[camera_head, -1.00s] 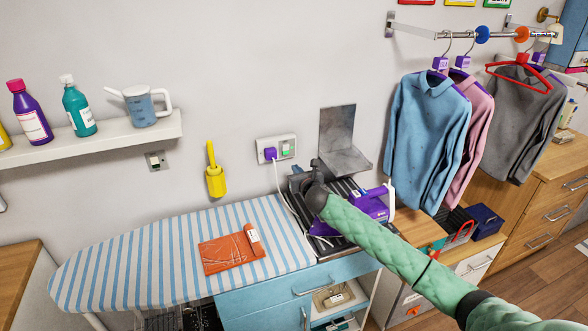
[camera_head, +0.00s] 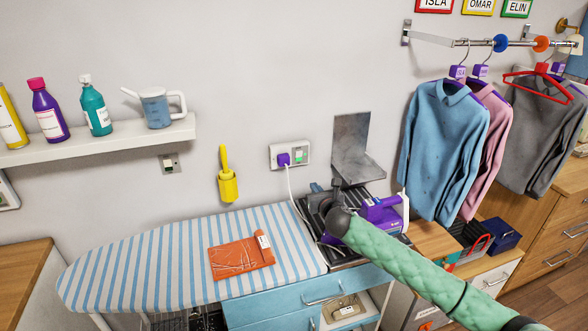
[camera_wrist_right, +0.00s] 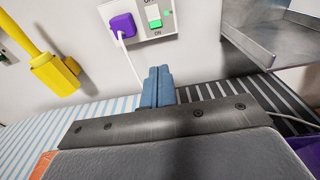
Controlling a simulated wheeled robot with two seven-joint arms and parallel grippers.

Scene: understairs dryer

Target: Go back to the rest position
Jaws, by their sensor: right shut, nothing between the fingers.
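My right gripper (camera_head: 317,188) is over the left part of the dark ribbed rest beside the ironing board, just below the wall socket. In the right wrist view its blue fingers (camera_wrist_right: 158,86) are together, with nothing between them. My green right arm comes in from the lower right. The purple iron (camera_head: 384,213) sits on the ribbed rest, just right of the gripper and partly hidden by my arm. The wall socket (camera_head: 290,154) holds a purple plug (camera_wrist_right: 122,26), with a white cord hanging down from it. My left gripper is not in view.
A metal bracket (camera_head: 355,150) juts from the wall near the gripper. A yellow holder (camera_head: 228,184) hangs left of the socket. Shirts (camera_head: 443,150) hang at the right. A shelf (camera_head: 100,142) holds bottles.

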